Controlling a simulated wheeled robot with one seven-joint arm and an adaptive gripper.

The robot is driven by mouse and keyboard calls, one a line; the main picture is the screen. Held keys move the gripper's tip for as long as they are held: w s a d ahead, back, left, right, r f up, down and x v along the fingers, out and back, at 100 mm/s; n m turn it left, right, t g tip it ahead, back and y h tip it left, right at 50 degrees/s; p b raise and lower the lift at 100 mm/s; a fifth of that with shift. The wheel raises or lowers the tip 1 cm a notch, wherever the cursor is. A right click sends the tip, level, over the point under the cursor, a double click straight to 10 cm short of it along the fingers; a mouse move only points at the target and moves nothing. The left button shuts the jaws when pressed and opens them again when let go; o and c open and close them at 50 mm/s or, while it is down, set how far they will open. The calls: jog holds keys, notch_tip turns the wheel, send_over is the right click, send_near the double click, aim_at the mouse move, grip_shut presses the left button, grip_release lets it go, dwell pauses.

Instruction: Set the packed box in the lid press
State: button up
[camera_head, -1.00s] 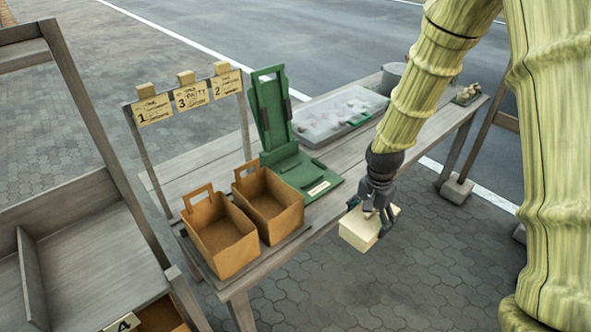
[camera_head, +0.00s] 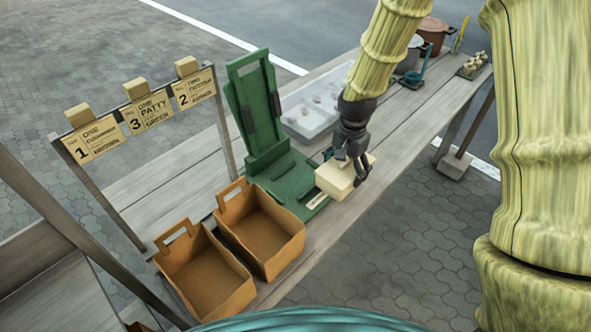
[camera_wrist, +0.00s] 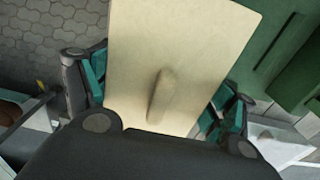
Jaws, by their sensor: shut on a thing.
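The packed box (camera_head: 334,180) is a small cream block, held in my gripper (camera_head: 352,168). In the wrist view the box (camera_wrist: 190,50) fills the middle, with a raised oblong bump on its face; the gripper's teal-padded fingers (camera_wrist: 160,95) are shut on its two sides. The lid press (camera_head: 287,180) is green, with a flat base on the table and a tall hinged lid (camera_head: 253,105) standing up, open. The box is over or beside the right front edge of the press base, near its pale label strip; I cannot tell its height. A green part of the press (camera_wrist: 290,45) shows at the wrist view's right.
Two brown open bags with handles, one nearer (camera_head: 205,275) and one beside the press (camera_head: 262,235), stand on the left end of the wooden table (camera_head: 340,240). Order cards (camera_head: 150,112) hang on a rail behind. A clear tray (camera_head: 310,110) and pots (camera_head: 432,35) stand farther back.

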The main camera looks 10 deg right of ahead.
jog(key=w+a+p, duration=0.1)
jog(key=w+a, duration=0.1)
jog(key=a, duration=0.2)
jog(key=w+a+f+p, duration=0.1)
jog(key=w+a, duration=0.1)
jog(key=a, duration=0.2)
jog(key=w+a+p, duration=0.1)
jog(key=w+a, duration=0.1)
jog(key=a, duration=0.2)
jog(key=shift+a+f, duration=0.25)
jog(key=shift+a, duration=0.1)
jog(key=shift+f+p, duration=0.8)
jog(key=shift+f, duration=0.95)
jog(key=shift+f, duration=0.1)
jog(key=o, duration=0.9)
jog(key=shift+o, duration=0.2)
jog(key=shift+r, duration=0.2)
notch_tip(320, 180, up, 12)
jog(key=b, duration=0.3)
jog(key=shift+f, duration=0.1)
